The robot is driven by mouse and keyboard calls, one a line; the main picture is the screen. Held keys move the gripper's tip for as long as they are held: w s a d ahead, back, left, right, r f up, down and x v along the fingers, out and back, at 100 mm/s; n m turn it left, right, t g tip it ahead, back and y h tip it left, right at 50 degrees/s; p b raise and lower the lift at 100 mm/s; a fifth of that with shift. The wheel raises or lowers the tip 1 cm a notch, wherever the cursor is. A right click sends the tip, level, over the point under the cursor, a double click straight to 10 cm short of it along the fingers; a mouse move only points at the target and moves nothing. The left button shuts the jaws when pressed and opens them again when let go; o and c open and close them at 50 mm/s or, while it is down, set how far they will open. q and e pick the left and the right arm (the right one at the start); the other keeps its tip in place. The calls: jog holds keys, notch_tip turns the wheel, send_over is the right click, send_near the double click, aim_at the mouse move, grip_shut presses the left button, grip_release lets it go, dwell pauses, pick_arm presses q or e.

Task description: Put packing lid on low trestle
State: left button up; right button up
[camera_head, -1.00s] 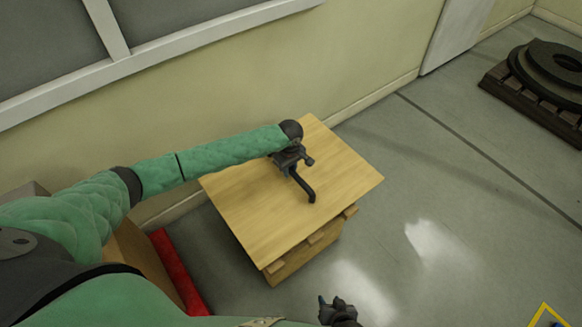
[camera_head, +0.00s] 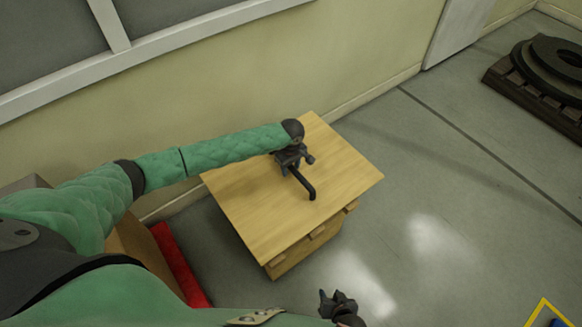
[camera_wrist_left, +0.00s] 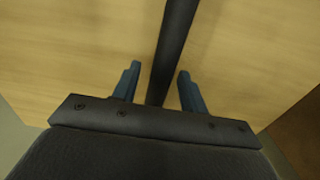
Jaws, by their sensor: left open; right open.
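A flat, light wooden panel, which looks like the packing lid (camera_head: 255,205), lies on top of a wooden box (camera_head: 290,262). Short battens show under its front edge. A dark bar (camera_head: 307,187), apparently its handle, runs across the top. My left gripper (camera_head: 295,163) is over the panel at the bar. In the left wrist view its blue fingers (camera_wrist_left: 158,80) stand open on either side of the bar, with gaps showing. Whether the bar is fixed to the panel is hidden. My right gripper (camera_head: 334,303) is open and empty, low at the bottom edge. I cannot identify a low trestle.
A wall with a window stands behind the box. A red strip (camera_head: 180,264) lies on the floor left of the box. A dark pallet with black rings (camera_head: 550,65) is at the far right. A yellow-edged marking (camera_head: 542,308) is bottom right. The floor between is clear.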

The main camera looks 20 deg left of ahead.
pick_arm(q)
notch_tip(320, 180, up, 12)
jog(key=p, duration=0.1)
dwell(0.5)
